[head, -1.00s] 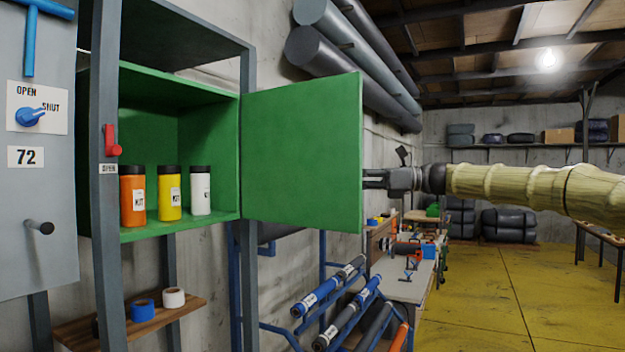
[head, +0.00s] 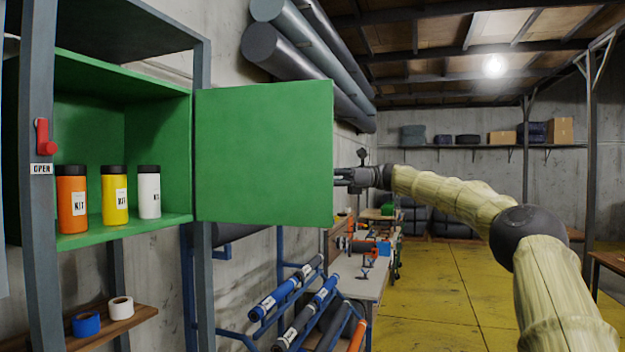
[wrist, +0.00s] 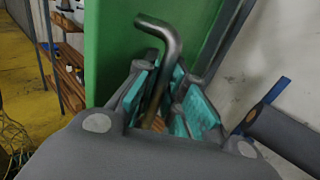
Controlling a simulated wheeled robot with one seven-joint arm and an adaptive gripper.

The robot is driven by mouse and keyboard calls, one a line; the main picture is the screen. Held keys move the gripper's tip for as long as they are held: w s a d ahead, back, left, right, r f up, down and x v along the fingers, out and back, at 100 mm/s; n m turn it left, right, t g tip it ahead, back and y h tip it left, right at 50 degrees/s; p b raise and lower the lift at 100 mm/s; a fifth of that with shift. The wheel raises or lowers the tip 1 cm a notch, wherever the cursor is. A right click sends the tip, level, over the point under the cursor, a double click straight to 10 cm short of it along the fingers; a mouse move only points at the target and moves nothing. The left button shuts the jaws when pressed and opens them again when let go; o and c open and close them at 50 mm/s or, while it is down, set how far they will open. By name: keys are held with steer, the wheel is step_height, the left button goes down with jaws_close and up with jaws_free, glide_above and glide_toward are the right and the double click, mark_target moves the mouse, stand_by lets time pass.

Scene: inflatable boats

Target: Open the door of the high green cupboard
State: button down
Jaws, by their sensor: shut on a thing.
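The high green cupboard (head: 159,90) stands at the left in the head view, its front open. Its green door (head: 263,153) is swung wide out to the right on the hinge post. Orange, yellow and white kit bottles stand on the cupboard floor. My gripper (head: 341,182) is at the door's far edge, partly hidden behind it. In the wrist view my gripper (wrist: 161,98) is shut on the bent metal door handle (wrist: 165,40), with the green door face (wrist: 112,45) just beyond.
A rack of rolled tubes (head: 300,300) and a workbench (head: 365,285) stand below and beyond the door. Grey pipes (head: 300,60) run above. The yellow floor (head: 440,295) is clear at the right.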

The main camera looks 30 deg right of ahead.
steer(key=c, duration=1.5)
jaws_free()
steer(key=shift+d, duration=0.1)
steer(key=shift+v, duration=6.05)
steer(key=shift+w+f, duration=0.15)
steer(key=shift+w, duration=0.05)
